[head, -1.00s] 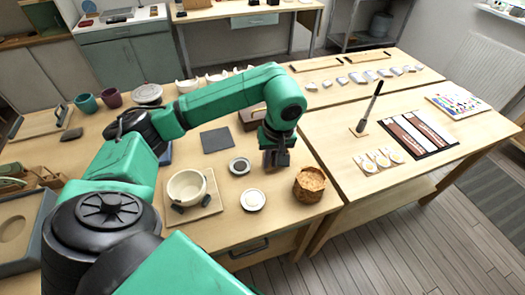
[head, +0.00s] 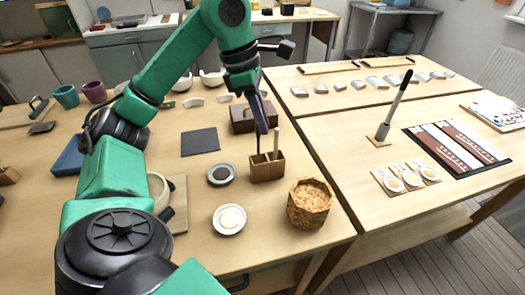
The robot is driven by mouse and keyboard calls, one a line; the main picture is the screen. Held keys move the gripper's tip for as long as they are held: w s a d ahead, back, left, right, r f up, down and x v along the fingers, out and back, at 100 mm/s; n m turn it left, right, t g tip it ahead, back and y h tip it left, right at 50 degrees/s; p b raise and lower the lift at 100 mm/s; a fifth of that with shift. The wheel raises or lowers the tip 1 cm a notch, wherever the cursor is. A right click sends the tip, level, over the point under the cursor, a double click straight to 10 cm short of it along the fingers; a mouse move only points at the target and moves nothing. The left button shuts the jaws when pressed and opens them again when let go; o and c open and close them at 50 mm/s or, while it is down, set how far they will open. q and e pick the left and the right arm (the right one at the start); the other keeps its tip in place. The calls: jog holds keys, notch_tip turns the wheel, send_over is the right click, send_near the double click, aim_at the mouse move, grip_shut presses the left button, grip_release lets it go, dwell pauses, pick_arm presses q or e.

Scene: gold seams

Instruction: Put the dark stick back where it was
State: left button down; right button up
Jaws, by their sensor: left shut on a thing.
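My left gripper (head: 261,122) is shut on a thin dark stick (head: 258,143), held nearly upright. The fingers hide the stick's upper part. Its lower end is at the top of a small brown wooden holder (head: 267,169), over the left part; I cannot tell how far inside it is. A pale stick (head: 276,142) stands upright in the right part of the holder. My right gripper is not in view.
A woven basket (head: 310,204) stands right of the holder. A white-centred dish (head: 229,219), a dark round dish (head: 222,175) and a dark square mat (head: 200,142) lie to the left. A brown box (head: 241,119) stands behind. A tall dark-topped tool (head: 394,106) stands on the right table.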

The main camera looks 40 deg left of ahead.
pick_arm(q)
notch_tip(320, 180, down, 8)
jog(key=b, duration=0.2)
jog(key=c, duration=0.9)
grip_release()
